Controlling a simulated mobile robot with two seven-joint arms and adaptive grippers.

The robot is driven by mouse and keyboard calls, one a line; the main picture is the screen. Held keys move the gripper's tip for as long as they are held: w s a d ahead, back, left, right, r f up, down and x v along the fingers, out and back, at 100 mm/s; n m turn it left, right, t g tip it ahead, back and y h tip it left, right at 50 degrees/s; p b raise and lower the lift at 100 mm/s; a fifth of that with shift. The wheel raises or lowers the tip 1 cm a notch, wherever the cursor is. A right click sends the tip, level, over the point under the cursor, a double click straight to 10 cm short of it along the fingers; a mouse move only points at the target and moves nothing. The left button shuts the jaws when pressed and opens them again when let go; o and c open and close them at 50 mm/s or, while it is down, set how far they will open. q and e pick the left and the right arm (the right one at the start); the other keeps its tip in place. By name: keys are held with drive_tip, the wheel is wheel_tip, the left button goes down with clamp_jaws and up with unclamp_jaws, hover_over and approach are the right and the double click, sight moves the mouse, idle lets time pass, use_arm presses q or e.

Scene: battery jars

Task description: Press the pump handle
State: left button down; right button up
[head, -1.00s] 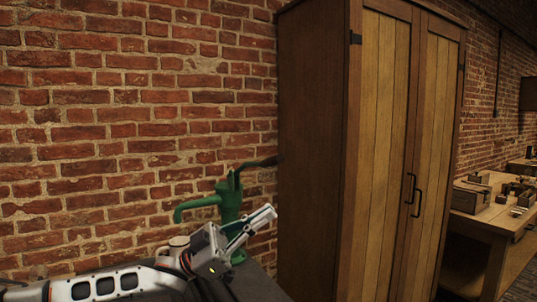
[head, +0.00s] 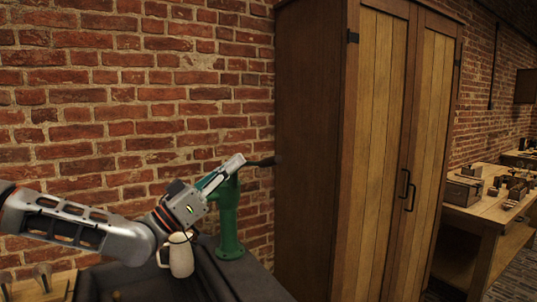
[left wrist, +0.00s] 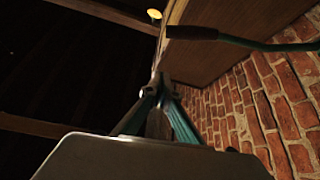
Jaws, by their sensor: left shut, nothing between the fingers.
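The green pump (head: 229,215) stands on a dark surface against the brick wall. Its dark handle (head: 264,161) sticks out to the right near the top, toward the cabinet. My left gripper (head: 240,160) is shut and empty. In the head view it lies in front of the pump's top and hides the spout and part of the handle. In the left wrist view the handle (left wrist: 245,41) crosses the upper right, above and beyond the closed fingertips (left wrist: 163,82). A gap shows between them there; I cannot tell how deep it is. My right gripper is not in view.
A cream jug (head: 181,256) stands beside the pump, below my left wrist. A tall wooden cabinet (head: 310,150) rises close to the right of the pump. A workbench (head: 487,212) with small items stands at the far right.

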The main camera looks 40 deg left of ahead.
use_arm(q)
drive_tip(key=shift+p+x, duration=1.95)
drive_tip(key=shift+x, duration=3.25)
drive_tip(key=f, duration=0.4)
drive_tip(key=shift+w+d+b, duration=0.1)
drive_tip(key=shift+d+b, duration=0.25)
drive_tip(key=shift+d, duration=0.05)
drive_tip(key=shift+f, duration=0.1)
